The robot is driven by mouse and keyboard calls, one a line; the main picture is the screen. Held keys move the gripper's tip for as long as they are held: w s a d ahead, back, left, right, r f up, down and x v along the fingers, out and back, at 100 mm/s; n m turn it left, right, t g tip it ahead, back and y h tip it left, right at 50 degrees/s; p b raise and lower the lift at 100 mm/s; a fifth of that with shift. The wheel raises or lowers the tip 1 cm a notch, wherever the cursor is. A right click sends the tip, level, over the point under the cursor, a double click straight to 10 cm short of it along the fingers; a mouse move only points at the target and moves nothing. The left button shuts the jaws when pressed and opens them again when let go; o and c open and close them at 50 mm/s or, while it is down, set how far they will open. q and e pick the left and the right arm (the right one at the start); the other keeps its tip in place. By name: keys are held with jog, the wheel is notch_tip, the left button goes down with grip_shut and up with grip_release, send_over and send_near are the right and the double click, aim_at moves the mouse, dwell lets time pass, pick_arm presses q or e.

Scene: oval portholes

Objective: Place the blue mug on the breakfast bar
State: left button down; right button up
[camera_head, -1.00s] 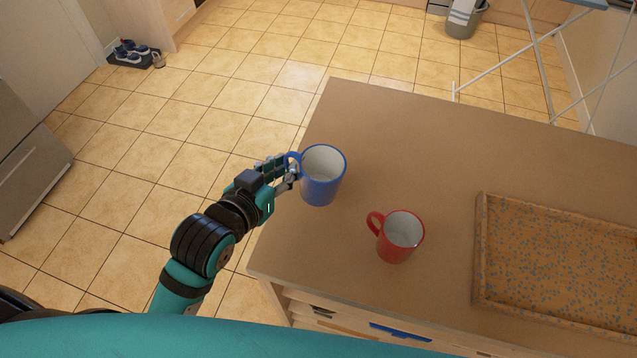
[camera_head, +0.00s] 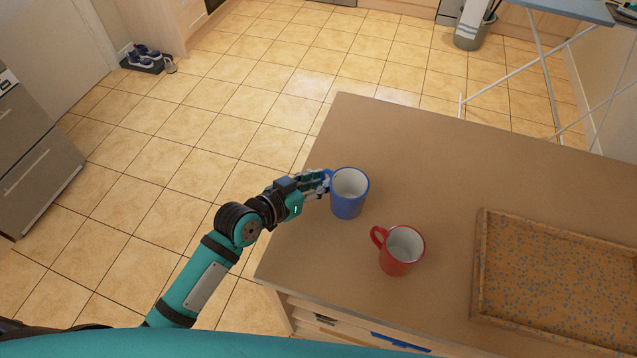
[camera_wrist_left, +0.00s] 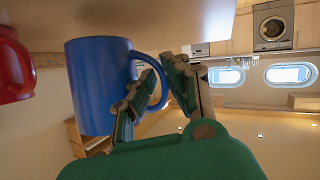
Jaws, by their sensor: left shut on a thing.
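The blue mug (camera_head: 348,199) is upright, over the left part of the brown-topped breakfast bar (camera_head: 420,150). My left gripper (camera_head: 322,184) is shut on its handle from the left. In the left wrist view the blue mug (camera_wrist_left: 100,88) fills the left middle, with the fingers (camera_wrist_left: 160,85) around the handle. That view is turned over, with the bar top along the upper edge. I cannot tell whether the mug's base touches the bar or hangs just above it. My right gripper is in neither view.
A red mug (camera_head: 400,251) stands on the bar close to the blue mug, nearer to me. A speckled orange tray (camera_head: 480,265) lies at the right. The back middle of the bar is clear.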

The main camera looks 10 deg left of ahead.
pick_arm(q)
jog(key=shift+w+f, duration=0.1)
jog(key=shift+w, duration=0.6)
notch_tip(320, 180, down, 3)
jog(key=shift+p, duration=0.3)
jog(key=shift+f, duration=0.2)
jog(key=c, duration=1.4)
grip_release()
jog(key=shift+s+f, duration=0.1)
jog(key=b+v, duration=0.1)
jog(key=v, duration=1)
jog(key=shift+f+b, duration=0.1)
jog(key=shift+b, duration=0.25)
jog(key=shift+s+a+r, duration=0.3)
jog(key=shift+s+r, duration=0.05)
jog(key=shift+s, duration=0.05)
